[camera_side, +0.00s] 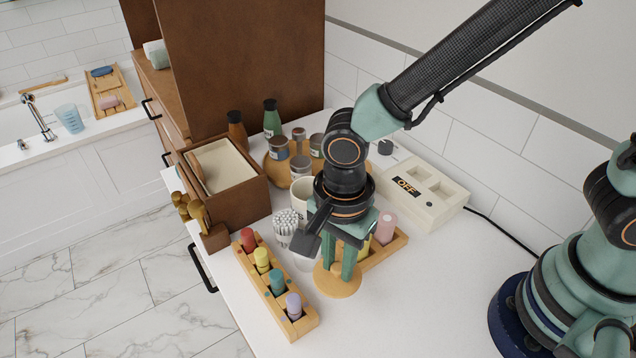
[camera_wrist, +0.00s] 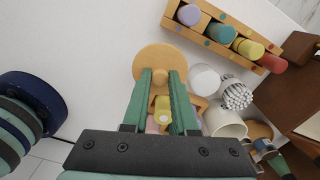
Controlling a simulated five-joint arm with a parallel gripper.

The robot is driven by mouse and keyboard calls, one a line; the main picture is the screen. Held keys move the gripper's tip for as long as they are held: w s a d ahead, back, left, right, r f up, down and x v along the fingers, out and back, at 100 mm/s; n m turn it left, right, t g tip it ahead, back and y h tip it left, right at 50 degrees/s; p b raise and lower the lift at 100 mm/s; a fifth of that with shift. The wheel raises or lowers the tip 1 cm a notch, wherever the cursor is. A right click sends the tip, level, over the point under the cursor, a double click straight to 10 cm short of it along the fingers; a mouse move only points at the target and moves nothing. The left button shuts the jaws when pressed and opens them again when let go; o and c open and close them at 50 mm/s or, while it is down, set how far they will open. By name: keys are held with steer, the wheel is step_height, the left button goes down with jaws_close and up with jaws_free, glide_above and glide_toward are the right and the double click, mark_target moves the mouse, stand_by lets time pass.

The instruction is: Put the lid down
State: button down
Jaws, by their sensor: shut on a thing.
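The lid (camera_side: 338,285) is a round, light wooden disc with a small knob. My gripper (camera_side: 342,268) points down over it, its two green fingers shut on the knob. In the wrist view the lid (camera_wrist: 158,58) lies beyond the fingertips (camera_wrist: 160,77) and looks about level. It is low over the white counter, near the front end of the wooden holder with pink and yellow items. I cannot tell whether it touches the counter. A jar of cotton swabs (camera_side: 287,226) stands to its left, and a pale round container (camera_wrist: 203,80) is close beside the lid in the wrist view.
A wooden rack of coloured bottles (camera_side: 274,285) stands left of the lid. The wooden holder (camera_side: 398,240) is behind it, with a cream box marked OFF (camera_side: 424,190) farther right. A white cup (camera_wrist: 224,121) is near the swabs. Counter (camera_side: 400,310) at the front right is clear.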

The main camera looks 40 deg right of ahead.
steer(key=shift+f, duration=3.3)
steer(key=shift+f, duration=0.15)
steer(key=c, duration=0.7)
jaws_free()
